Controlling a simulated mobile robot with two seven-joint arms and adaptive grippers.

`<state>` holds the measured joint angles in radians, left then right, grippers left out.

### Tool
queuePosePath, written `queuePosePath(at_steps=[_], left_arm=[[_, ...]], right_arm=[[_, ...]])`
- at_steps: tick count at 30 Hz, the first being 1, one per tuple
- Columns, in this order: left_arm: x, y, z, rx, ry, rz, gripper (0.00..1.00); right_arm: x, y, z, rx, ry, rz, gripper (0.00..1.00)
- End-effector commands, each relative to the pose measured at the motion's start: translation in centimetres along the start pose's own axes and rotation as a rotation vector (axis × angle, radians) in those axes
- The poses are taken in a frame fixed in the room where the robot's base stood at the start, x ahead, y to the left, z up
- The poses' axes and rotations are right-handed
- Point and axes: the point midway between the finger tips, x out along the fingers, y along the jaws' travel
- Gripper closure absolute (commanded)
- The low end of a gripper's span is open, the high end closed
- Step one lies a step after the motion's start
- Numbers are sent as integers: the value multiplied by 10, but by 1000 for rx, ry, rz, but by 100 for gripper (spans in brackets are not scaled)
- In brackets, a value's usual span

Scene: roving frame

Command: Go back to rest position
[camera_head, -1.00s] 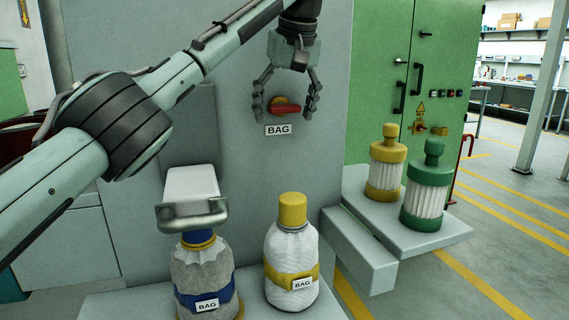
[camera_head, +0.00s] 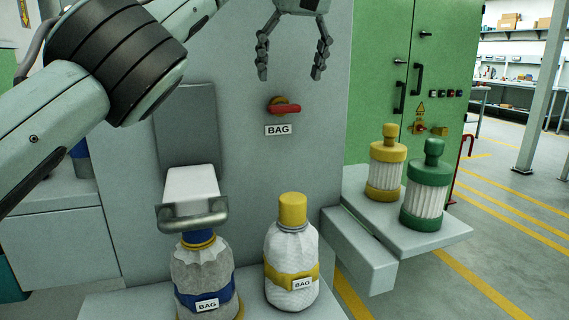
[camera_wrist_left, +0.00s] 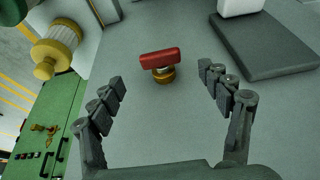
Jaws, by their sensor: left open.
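My left gripper (camera_head: 291,72) is open and empty at the top of the head view. It is above and apart from a red handle (camera_head: 285,108) on a yellow base, mounted on a grey panel (camera_head: 240,135). In the left wrist view the red handle (camera_wrist_left: 160,58) shows beyond and between the open fingers (camera_wrist_left: 165,97), not touched. The handle lies roughly level in the head view, over a BAG label (camera_head: 278,130). My right gripper does not show.
A blue-banded bag (camera_head: 203,275) stands under a clamp (camera_head: 192,200); a yellow-capped bag (camera_head: 291,262) stands beside it. A yellow filter (camera_head: 387,165) and a green filter (camera_head: 427,190) stand on a side shelf (camera_head: 375,220). A green cabinet (camera_head: 385,75) is behind. Floor at right is clear.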

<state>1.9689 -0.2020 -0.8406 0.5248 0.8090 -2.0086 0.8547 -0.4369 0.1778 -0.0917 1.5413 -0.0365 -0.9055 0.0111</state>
Motion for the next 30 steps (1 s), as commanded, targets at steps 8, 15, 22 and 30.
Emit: queuePosePath(at_steps=[8, 15, 22, 30], left_arm=[[-34, 0, 0, -1, 1, 1, 22], [-4, -1, -1, 1, -2, -1, 22], [34, 0, 0, 1, -2, -1, 22], [88, -1, 0, 0, -2, -1, 22]], right_arm=[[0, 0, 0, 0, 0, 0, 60], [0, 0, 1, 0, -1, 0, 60], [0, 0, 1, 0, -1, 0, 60], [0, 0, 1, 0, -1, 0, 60]])
